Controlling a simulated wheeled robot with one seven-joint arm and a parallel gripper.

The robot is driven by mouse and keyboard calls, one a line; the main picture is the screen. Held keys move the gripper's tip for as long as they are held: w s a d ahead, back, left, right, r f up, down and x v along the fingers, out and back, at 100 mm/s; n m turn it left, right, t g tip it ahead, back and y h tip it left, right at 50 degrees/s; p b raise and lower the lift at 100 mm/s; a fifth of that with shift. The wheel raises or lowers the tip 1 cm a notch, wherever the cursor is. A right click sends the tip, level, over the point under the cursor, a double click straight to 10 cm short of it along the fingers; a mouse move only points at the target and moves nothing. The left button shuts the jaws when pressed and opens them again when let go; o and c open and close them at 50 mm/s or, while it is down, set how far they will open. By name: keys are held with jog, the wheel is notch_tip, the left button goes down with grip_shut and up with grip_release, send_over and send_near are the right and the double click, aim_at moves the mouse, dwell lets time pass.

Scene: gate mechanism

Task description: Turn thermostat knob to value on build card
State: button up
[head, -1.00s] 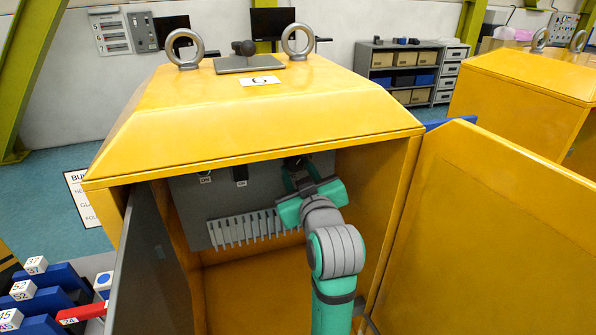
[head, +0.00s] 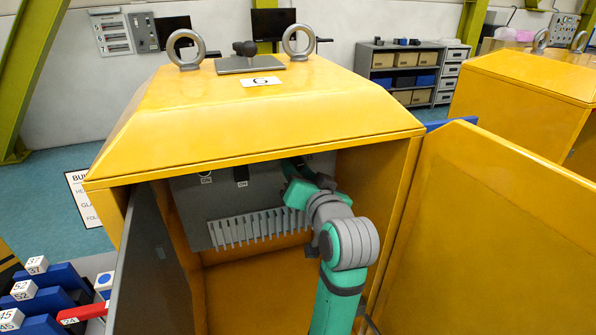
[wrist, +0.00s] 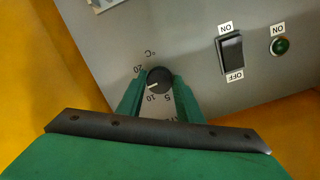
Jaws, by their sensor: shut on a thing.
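The thermostat knob (wrist: 159,80) is black and round with a pale pointer mark on its left side, toward the 10 end of the scale. The numbers 20, 10 and 5 and a °C sign are printed around it. My gripper (wrist: 158,90) is shut on the knob, with a green finger on each side. In the head view my gripper (head: 302,185) reaches into the upper right of the yellow cabinet (head: 255,115) and hides the knob. The build card (head: 84,200) lies at the left, partly covered by the cabinet, its value not readable.
A black ON/OFF rocker switch (wrist: 232,54) and a green indicator (wrist: 279,46) sit right of the knob in the wrist view. A row of grey fins (head: 258,230) is below. The grey door (head: 152,265) and yellow door (head: 495,230) stand open on either side.

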jog(key=shift+r+m, duration=0.15)
jog(key=shift+m, duration=0.25)
jog(key=o, duration=1)
jog(key=shift+o, duration=0.2)
jog(key=v, duration=1)
jog(key=shift+s, duration=0.4)
jog(key=shift+d, duration=0.15)
